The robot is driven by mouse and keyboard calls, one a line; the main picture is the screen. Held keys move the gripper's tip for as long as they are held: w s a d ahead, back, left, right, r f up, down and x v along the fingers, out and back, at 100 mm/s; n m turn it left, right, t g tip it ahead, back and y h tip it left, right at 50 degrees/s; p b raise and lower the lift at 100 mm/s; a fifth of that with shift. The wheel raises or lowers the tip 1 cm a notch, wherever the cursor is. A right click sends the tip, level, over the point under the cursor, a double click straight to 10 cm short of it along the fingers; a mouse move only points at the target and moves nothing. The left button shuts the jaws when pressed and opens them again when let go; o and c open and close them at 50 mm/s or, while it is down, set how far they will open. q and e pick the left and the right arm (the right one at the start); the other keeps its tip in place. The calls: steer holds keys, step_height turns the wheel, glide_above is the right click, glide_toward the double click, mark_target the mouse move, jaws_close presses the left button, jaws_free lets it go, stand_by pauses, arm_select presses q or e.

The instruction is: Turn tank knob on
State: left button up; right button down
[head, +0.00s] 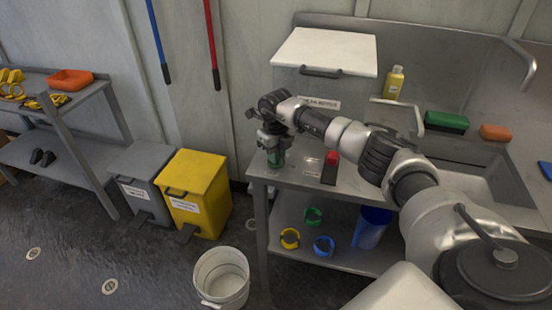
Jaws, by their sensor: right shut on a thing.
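A small green tank (274,158) stands at the left front corner of the steel counter (303,178). My right gripper (272,143) points down over it and is shut on its top. The knob is hidden behind the fingers, so I cannot tell which way it is turned. My right arm reaches across the counter from the right. My left gripper is not in view.
A dark block with a red top (330,168) stands just right of the tank. A white-lidded box (325,52) is behind. The sink (470,180) lies right. A yellow bin (194,193), a grey bin (143,178) and a white bucket (221,277) stand on the floor left.

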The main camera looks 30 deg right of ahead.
steer(key=n+b, duration=0.1)
steer(key=n, duration=0.3)
steer(key=shift+b, duration=0.35)
steer(key=shift+n+b, duration=0.4)
steer(key=shift+n, duration=0.8)
steer(key=shift+r, duration=0.1)
steer(key=c, duration=1.1)
jaws_free()
step_height(320, 180, up, 11)
steer(key=shift+f+b, duration=0.15)
steer(key=shift+b, duration=0.45)
